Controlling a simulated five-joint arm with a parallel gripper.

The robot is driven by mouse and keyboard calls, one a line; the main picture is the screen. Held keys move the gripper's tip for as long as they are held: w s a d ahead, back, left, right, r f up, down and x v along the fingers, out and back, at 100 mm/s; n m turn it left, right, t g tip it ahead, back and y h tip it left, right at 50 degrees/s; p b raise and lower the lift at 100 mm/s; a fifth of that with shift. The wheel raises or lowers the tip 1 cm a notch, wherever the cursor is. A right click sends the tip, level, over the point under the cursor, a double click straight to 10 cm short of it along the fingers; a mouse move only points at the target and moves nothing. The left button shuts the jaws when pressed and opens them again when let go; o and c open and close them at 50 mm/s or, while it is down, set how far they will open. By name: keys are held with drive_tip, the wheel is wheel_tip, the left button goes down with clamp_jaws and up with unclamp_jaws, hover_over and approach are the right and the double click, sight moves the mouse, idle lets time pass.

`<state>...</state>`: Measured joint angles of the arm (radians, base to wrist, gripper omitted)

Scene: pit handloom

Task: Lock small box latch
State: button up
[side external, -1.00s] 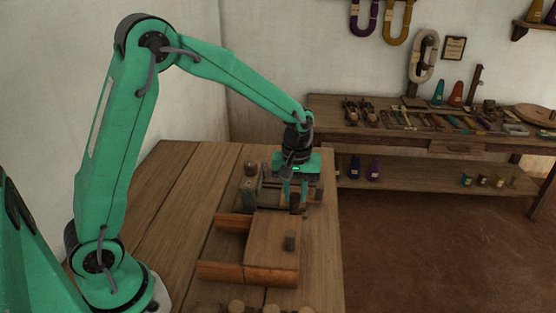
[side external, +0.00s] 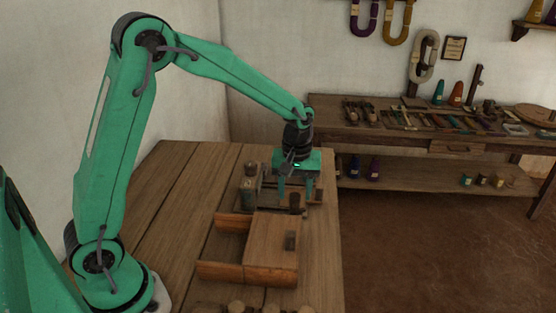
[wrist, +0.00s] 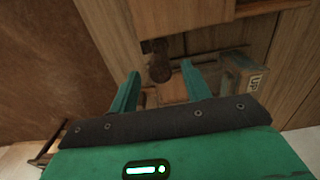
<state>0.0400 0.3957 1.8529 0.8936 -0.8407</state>
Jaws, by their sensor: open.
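The wooden box (side external: 262,238) lies on the bench in front of my gripper, with a broad plank top and an open part at its left. A small dark block (side external: 290,240) sits on the top near its right edge; I cannot tell whether it is part of the latch. A dark upright peg (side external: 296,203) stands at the box's far side, and its rounded end shows in the wrist view (wrist: 160,68). My gripper (side external: 295,199) is open, with its fingers apart on either side of the peg. In the wrist view, both fingertips (wrist: 160,72) are clear of it.
Round wooden pieces (side external: 236,306) lie at the near edge. The bench (side external: 170,200) is clear at left. A tool table (side external: 440,130) stands behind.

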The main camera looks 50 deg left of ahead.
sight(295, 195)
drive_tip(key=shift+r, duration=3.55)
drive_tip(key=shift+s+a+r, duration=0.1)
drive_tip(key=shift+s+r, duration=0.3)
drive_tip(key=shift+r, duration=0.1)
drive_tip(key=s+r+m+t, duration=0.2)
drive_tip(key=s+r+m, duration=0.1)
drive_tip(key=s, duration=0.7)
drive_tip(key=s+a+r+m+t, duration=0.1)
drive_tip(key=s+r+m+t, duration=0.2)
drive_tip(key=s+m, duration=0.3)
drive_tip(key=shift+s+a+r+t, duration=0.3)
drive_tip(key=shift+s+r, duration=0.05)
drive_tip(key=shift+s, duration=2.1)
